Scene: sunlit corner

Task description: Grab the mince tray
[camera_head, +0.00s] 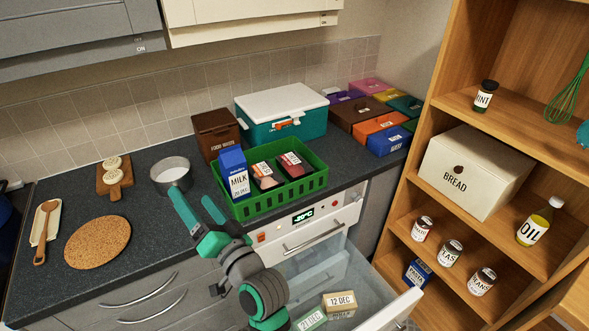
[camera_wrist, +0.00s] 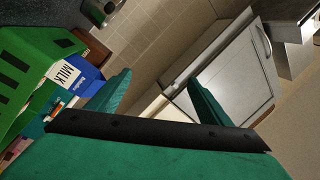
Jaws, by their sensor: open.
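Two small labelled food trays sit in the green crate (camera_head: 270,203) on the counter. The left tray (camera_head: 265,174) has an orange and white label, and the right tray (camera_head: 293,165) has a dark red one. The print is too small to tell which is the mince. A blue and white milk carton (camera_head: 235,174) stands in the crate's left end and also shows in the wrist view (camera_wrist: 72,75). My gripper (camera_head: 189,194) is open and empty, to the left of the crate near the counter's front. In the wrist view its fingers (camera_wrist: 160,80) are spread with nothing between them.
A saucepan (camera_head: 171,174) stands left of the crate, and a food waste bin (camera_head: 217,135) and teal cooler (camera_head: 281,114) behind it. Below, an open freezer drawer (camera_head: 356,288) holds dated boxes. A wooden shelf (camera_head: 410,207) rises at right.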

